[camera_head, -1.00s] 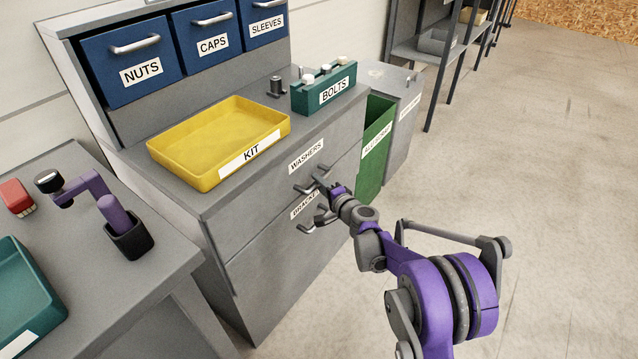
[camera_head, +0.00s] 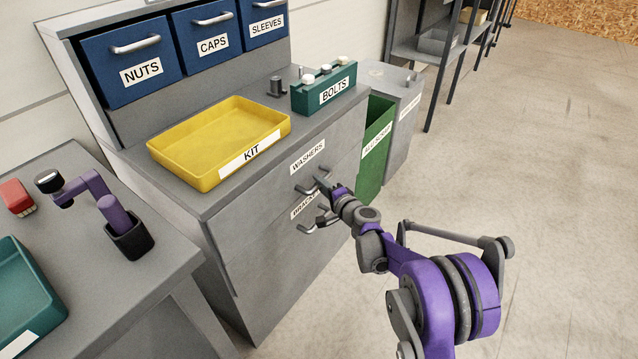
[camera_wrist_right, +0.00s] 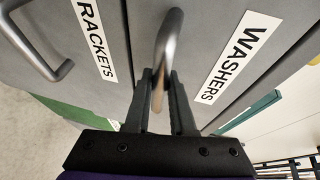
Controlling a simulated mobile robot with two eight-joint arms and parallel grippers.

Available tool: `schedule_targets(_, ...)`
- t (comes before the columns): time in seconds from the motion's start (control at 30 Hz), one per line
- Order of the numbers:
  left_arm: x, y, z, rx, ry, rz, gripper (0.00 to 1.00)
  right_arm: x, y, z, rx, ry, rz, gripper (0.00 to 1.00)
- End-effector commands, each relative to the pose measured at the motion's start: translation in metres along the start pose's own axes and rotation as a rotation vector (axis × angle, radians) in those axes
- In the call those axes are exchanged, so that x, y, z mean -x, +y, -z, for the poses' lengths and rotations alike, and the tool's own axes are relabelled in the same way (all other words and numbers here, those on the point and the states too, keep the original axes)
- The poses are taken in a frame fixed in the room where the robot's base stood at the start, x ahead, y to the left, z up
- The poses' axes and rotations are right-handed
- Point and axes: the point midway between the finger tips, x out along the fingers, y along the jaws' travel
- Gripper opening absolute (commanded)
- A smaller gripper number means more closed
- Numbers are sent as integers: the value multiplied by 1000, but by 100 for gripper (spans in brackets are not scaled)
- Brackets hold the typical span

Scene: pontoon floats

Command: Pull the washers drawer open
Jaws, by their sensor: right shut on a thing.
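The washers drawer, marked by its white WASHERS label (camera_head: 307,157), is the upper drawer in the front of the grey cabinet. Its grey bar handle (camera_wrist_right: 168,45) shows in the right wrist view, between the two dark fingers of my right gripper (camera_wrist_right: 161,95). The fingers are shut on the handle. In the head view my right gripper (camera_head: 324,184) is at the cabinet front, just below the label, and hides part of the handle. I cannot tell clearly how far the drawer stands out. My left gripper is not in view.
The brackets handle (camera_head: 318,224) sits just below my right gripper. A yellow KIT tray (camera_head: 180,176) and a green BOLTS rack (camera_head: 345,88) stand on the cabinet top. A green bin (camera_head: 377,130) stands beyond the cabinet. The floor (camera_head: 560,200) at right is clear.

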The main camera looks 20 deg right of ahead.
Motion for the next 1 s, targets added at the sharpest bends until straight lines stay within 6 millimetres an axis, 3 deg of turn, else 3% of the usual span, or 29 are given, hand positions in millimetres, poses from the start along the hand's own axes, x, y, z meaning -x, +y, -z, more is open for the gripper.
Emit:
schedule_targets(0.27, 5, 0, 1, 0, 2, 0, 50, 42, 8, 18, 2, 3, -1, 0)
schedule_targets(0.8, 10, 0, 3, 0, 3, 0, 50, 176, 38, 74, 1, 5, -2, 0)
schedule_targets(1.0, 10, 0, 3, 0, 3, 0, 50, 217, 47, 91, 1, 4, -2, 0)
